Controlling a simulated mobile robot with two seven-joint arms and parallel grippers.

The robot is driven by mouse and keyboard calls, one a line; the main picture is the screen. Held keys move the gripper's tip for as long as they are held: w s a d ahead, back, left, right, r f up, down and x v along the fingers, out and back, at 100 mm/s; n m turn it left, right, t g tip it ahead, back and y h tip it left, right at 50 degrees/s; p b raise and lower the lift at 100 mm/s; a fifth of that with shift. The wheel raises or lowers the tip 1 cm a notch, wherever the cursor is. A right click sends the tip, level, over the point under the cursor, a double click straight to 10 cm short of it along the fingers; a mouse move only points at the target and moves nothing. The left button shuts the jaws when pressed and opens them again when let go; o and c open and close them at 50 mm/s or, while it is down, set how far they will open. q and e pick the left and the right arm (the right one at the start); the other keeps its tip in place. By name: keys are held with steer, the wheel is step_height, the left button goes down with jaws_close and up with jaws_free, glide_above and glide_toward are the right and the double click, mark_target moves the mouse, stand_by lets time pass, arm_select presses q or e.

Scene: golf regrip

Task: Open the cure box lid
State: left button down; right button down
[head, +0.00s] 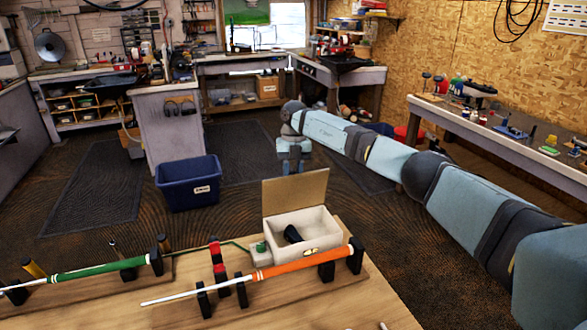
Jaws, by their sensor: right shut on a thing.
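The cure box (325,234) is a pale open-topped box at the back of the wooden table, with a dark object (292,234) inside. Its tan lid (296,194) stands up along the back side, so the box is open. My right arm comes in from the right and reaches behind the box. My right gripper (293,170) points down at the lid's top edge and is shut on the lid; its fingertips are partly hidden there. My left gripper is out of view.
An orange-gripped club (300,262) lies on black stands in front of the box, and a green-gripped club (100,268) lies to the left. A red and black holder (217,262) stands between them. A blue bin (188,184) sits on the floor beyond the table.

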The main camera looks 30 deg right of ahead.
steer(key=shift+a+f, duration=0.2)
steer(key=shift+f, duration=0.2)
steer(key=c, duration=1.2)
jaws_free()
steer(key=o, duration=0.3)
steer(key=shift+w+a, duration=0.1)
steer(key=shift+w, duration=0.15)
steer(key=b+v, duration=0.2)
steer(key=v, duration=1.1)
steer(key=shift+w+r, duration=0.25)
steer(key=shift+r, duration=0.15)
